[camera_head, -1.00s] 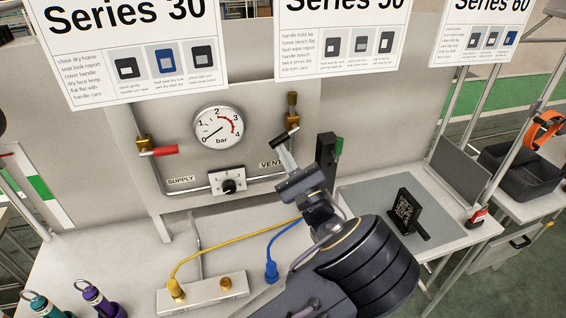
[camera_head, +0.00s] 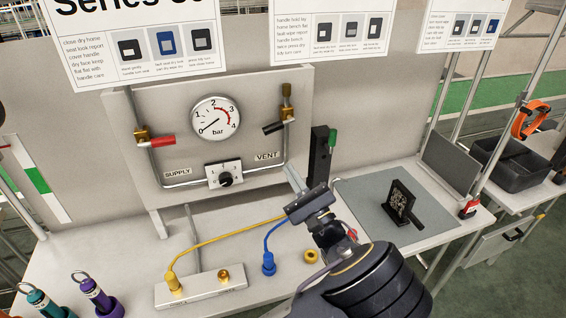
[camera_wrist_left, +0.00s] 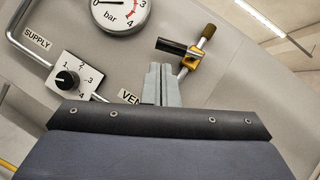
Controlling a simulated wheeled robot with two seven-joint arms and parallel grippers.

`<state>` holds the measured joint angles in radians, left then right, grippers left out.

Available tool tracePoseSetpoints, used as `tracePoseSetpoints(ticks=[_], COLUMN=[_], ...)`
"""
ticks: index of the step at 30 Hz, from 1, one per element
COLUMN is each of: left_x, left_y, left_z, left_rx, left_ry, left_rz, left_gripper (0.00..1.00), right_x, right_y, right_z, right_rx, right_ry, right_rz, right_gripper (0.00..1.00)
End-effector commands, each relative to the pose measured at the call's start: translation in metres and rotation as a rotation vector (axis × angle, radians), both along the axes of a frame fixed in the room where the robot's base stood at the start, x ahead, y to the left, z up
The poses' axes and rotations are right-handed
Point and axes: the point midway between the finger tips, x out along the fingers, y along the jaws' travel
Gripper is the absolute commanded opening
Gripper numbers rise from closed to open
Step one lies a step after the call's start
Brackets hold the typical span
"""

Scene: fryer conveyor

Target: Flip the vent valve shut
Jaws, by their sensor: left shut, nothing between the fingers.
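The vent valve has a brass body (camera_head: 287,121) and a black handle (camera_head: 272,128) on the right pipe of the grey panel. The handle points left and slightly down, across the upright pipe. In the wrist view the black handle (camera_wrist_left: 172,47) sticks out to the left of the brass body (camera_wrist_left: 191,59). My left gripper (camera_head: 292,176) is shut and empty, below the handle and apart from it in the head view. In the wrist view its fingertips (camera_wrist_left: 161,70) show just below the handle. My right gripper is not in view.
The supply valve's red handle (camera_head: 163,140) points right on the left pipe. A pressure gauge (camera_head: 216,119) has its needle near 0. A black selector knob (camera_head: 225,179) sits below it.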

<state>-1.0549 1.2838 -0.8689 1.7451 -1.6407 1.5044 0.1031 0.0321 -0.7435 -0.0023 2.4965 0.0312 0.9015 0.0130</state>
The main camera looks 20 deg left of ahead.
Motion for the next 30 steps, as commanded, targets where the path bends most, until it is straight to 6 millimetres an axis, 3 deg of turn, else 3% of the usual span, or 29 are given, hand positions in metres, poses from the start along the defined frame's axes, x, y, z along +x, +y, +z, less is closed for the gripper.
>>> tracePoseSetpoints(ticks=[4,13,26,30], left_x=[-0.018,-0.032,-0.032,-0.036], left_y=[-0.017,-0.030,-0.030,-0.006], left_z=[-0.019,-0.028,-0.028,-0.032], left_rx=[0.001,0.001,0.000,-0.079], left_ry=[0.001,0.001,0.001,0.025], left_rz=[-0.001,0.002,0.002,0.061], left_gripper=[0.00,0.00,0.00,0.00], right_x=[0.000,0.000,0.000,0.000], right_y=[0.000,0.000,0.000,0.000], right_z=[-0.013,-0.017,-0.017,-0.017], right_rx=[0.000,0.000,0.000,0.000], right_ry=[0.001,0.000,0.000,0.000], right_rz=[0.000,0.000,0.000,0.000], right_gripper=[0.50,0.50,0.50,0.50])
